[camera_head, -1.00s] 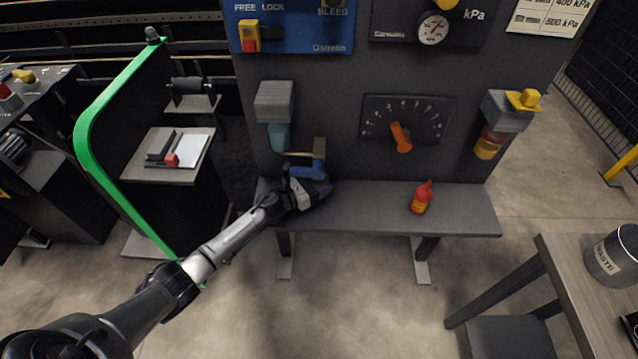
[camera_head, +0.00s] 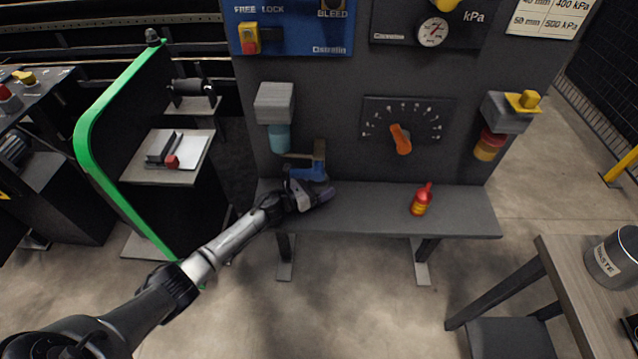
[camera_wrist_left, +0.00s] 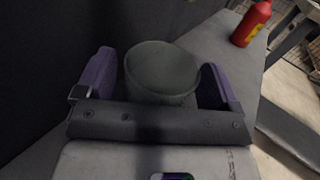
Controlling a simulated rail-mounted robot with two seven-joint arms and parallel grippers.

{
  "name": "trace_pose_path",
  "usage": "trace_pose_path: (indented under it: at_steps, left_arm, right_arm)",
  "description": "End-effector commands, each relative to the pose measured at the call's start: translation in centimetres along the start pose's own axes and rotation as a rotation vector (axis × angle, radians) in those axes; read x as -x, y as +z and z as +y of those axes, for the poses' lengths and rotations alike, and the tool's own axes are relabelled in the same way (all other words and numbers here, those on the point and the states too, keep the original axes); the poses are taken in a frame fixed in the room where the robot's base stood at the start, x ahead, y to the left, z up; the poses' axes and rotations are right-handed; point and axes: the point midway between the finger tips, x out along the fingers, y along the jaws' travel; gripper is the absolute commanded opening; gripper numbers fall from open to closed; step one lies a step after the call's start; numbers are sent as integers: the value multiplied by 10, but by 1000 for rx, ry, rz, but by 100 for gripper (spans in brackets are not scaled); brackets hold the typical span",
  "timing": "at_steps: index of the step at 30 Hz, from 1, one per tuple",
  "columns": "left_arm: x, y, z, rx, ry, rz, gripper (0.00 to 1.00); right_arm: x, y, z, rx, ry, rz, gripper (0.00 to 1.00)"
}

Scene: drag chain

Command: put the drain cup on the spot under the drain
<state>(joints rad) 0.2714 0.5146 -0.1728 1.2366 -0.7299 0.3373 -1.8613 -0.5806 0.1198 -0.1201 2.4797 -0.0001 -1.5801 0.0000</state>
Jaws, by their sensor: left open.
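The drain cup (camera_wrist_left: 162,72) is a plain grey-green round cup. In the left wrist view it appears upright on the shelf, between my two purple fingers, with a narrow gap on each side. My left gripper (camera_head: 316,192) is open, low over the left part of the shelf, and it also shows around the cup in the left wrist view (camera_wrist_left: 157,62). In the head view the gripper largely hides the cup. The left filter unit with a teal bowl (camera_head: 279,138) hangs on the panel above and left of the gripper. I cannot make out the spot under it. My right gripper is out of view.
The grey shelf (camera_head: 450,215) carries a red bottle (camera_head: 421,199) at its right; the shelf between bottle and gripper is clear. An orange dial handle (camera_head: 400,140) and a second filter unit (camera_head: 490,145) are on the panel. A waste can (camera_head: 612,258) stands on the right table.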

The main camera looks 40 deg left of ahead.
Motion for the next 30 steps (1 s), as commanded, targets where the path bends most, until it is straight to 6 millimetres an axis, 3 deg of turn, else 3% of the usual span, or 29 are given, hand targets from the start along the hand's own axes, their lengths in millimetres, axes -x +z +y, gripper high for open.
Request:
trace_pose_path:
  at_steps: [18, 30]
  left_arm:
    - [101, 0, 0, 1, 0, 1, 87]
    - [120, 0, 0, 0, 0, 0, 87]
  right_arm:
    - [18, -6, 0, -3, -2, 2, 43]
    - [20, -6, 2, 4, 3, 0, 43]
